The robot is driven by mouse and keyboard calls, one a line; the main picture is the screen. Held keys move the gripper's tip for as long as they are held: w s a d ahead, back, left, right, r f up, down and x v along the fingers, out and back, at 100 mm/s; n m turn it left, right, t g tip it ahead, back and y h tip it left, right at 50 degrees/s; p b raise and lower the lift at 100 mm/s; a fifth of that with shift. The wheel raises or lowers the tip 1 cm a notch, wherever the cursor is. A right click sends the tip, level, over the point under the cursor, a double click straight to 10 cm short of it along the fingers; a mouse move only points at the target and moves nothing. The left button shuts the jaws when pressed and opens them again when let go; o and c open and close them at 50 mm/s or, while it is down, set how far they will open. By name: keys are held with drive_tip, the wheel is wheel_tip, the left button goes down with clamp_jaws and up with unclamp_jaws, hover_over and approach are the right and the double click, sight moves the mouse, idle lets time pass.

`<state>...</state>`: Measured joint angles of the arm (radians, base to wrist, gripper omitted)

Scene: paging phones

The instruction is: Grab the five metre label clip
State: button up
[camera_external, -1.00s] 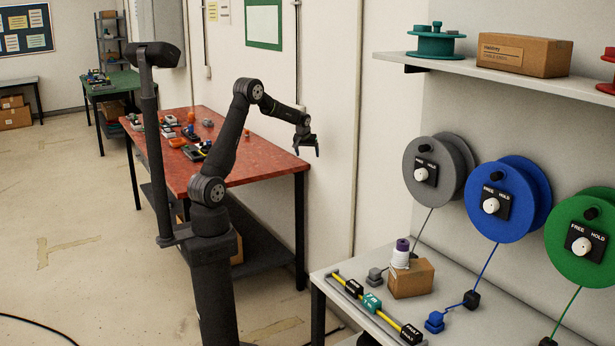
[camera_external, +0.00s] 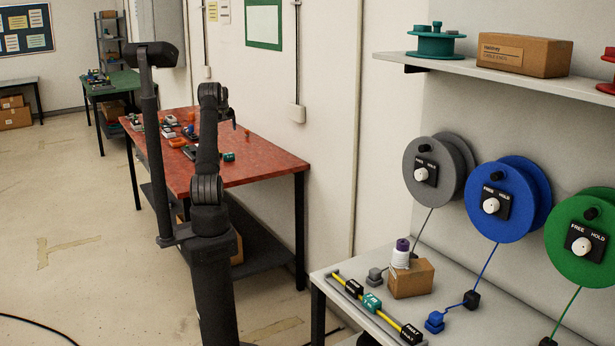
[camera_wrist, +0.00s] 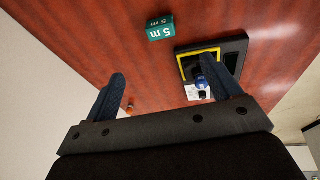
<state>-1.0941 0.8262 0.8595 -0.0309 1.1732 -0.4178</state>
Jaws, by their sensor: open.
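The five metre label clip (camera_wrist: 160,28) is a small teal block with white "5 m" lettering. It lies on the red tabletop near the top middle of the wrist view. In the external view a small teal block (camera_external: 229,156) on the red table appears to be this clip. My gripper (camera_wrist: 163,72) is open and empty, its two blue fingers spread apart above the table. The clip is beyond the fingertips, not between them. A black device with a yellow-framed face (camera_wrist: 214,58) is partly hidden by the right finger.
The red table (camera_external: 262,158) holds several devices and small parts on its left side; its right end is clear. On the right bench, a yellow strip (camera_external: 388,319) carries several clips, one teal (camera_external: 372,302). Grey, blue and green reels hang above that bench.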

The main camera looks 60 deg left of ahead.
hover_over(228, 154)
drive_tip(key=d, duration=0.2)
drive_tip(key=f, duration=1)
drive_tip(key=shift+s+a+f, duration=0.2)
drive_tip(key=shift+a+f, duration=0.05)
drive_tip(key=shift+f, duration=0.1)
drive_tip(key=x, duration=0.5)
drive_tip(key=shift+s+a, duration=0.1)
drive_tip(key=shift+a, duration=0.15)
drive_tip(key=c, duration=1.1)
